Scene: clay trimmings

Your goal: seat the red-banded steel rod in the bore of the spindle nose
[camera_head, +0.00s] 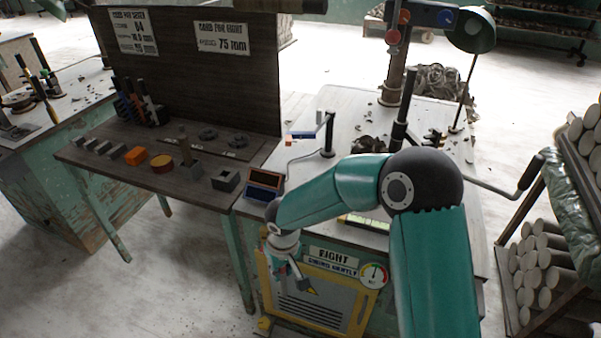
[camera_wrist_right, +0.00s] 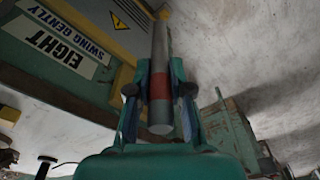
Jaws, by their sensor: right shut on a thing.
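The steel rod (camera_wrist_right: 161,60) with its red band (camera_wrist_right: 160,86) is in the right wrist view, between the two fingers of my right gripper (camera_wrist_right: 159,90). The gripper is shut on it around the band. The rod's rounded near end faces the wrist camera, and its far end runs out at the top of the picture. In the head view my right gripper (camera_head: 293,276) hangs in front of the yellow-framed panel of the machine marked EIGHT. The rod is hard to make out there. I cannot pick out the spindle nose or its bore. My left gripper is not in view.
The machine top (camera_head: 420,118) carries a black post (camera_head: 328,135), a green lamp (camera_head: 473,30) and clay scraps. A rack of clay cylinders (camera_head: 535,262) stands at right.

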